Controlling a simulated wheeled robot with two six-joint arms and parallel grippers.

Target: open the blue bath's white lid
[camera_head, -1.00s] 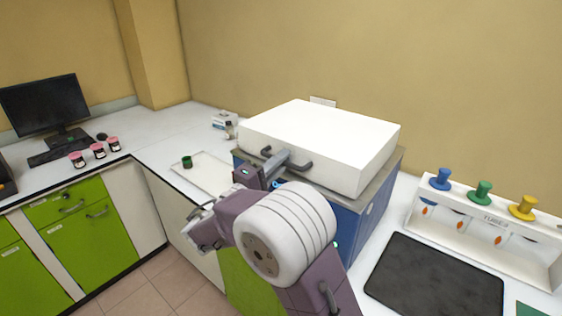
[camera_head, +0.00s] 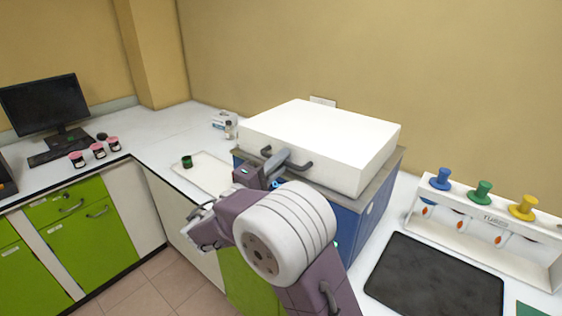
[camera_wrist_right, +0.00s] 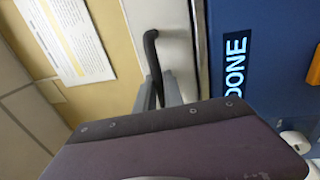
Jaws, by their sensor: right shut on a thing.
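The blue bath (camera_head: 348,222) stands on the counter. Its white lid (camera_head: 315,135) lies flat on top, closed. A dark bar handle (camera_head: 303,167) sits on the lid's front face. My right gripper (camera_head: 285,158) is shut on the handle's middle, and its fingers hide part of the bar. In the right wrist view the dark handle (camera_wrist_right: 151,48) runs up from between the grey fingers (camera_wrist_right: 158,92), against the lid's pale front (camera_wrist_right: 174,30). The blue front with lit "DONE" text (camera_wrist_right: 236,60) is beside it. My left gripper is not in view.
A rack with blue, green and yellow knobs (camera_head: 482,225) and a dark flat plate (camera_head: 435,276) are right of the bath. A white tray (camera_head: 208,175) with a green-topped item (camera_head: 187,162) is at its left. A wall (camera_head: 330,50) stands close behind.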

